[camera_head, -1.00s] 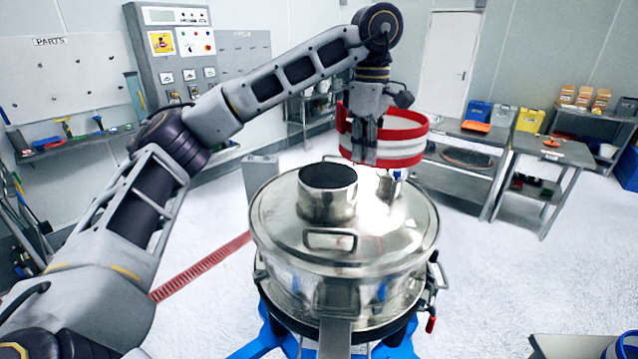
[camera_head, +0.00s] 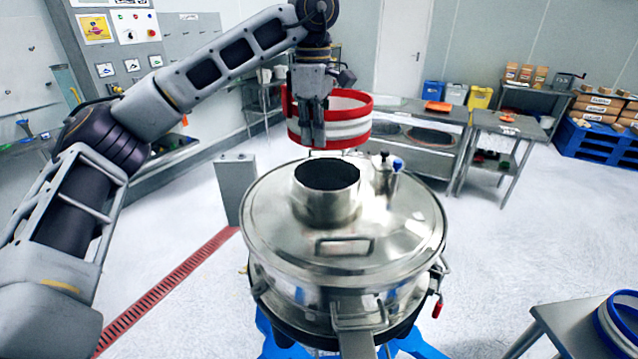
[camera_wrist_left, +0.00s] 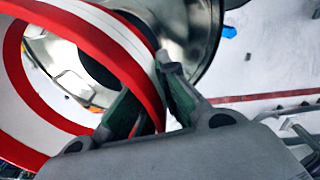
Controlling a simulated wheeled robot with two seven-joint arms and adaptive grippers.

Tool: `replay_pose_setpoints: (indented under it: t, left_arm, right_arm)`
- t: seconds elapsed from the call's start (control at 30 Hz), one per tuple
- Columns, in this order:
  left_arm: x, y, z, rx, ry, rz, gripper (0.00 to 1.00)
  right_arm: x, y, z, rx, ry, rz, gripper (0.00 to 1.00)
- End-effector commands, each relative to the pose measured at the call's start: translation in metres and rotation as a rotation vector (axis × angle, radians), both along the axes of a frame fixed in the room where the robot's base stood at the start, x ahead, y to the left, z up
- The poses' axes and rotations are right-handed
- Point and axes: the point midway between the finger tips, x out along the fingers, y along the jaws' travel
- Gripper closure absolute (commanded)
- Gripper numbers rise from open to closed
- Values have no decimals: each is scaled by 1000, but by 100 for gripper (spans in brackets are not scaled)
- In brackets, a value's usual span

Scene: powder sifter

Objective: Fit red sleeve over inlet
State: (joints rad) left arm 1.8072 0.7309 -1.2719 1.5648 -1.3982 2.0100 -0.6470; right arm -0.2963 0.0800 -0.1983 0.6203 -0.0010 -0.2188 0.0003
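The red sleeve (camera_head: 350,128), a wide ring with red edges and a white-grey band, hangs in my left gripper (camera_head: 313,138). The gripper points down with its fingers pinching the sleeve's left wall. In the left wrist view the sleeve (camera_wrist_left: 75,25) fills the left side, its wall between the fingers (camera_wrist_left: 160,95). The inlet (camera_head: 327,205) is a short metal cylinder with a dark opening on the sifter's lid (camera_head: 400,235). The sleeve is above and behind the inlet in the head view, apart from it. My right gripper is not in view.
A small valve fitting (camera_head: 385,172) stands on the lid right of the inlet. The lid has a handle (camera_head: 345,245) in front. A side table (camera_head: 560,335) with a blue-rimmed ring (camera_head: 612,325) is at lower right. Steel tables (camera_head: 480,125) stand behind.

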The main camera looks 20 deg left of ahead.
Motion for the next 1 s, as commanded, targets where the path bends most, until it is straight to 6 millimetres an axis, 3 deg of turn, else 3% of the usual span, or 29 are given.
replay_pose_setpoints:
  t: [0.3, 0.47, 1.0]
  left_arm:
    - [0, 0, 0, 0, -1, 0, 100]
    - [0, 0, -3, 0, 0, 0, 100]
    - [0, 0, -58, 1, 0, 0, 100]
  right_arm:
    - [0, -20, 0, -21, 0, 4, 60]
    - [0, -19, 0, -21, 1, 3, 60]
    - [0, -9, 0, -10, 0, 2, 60]
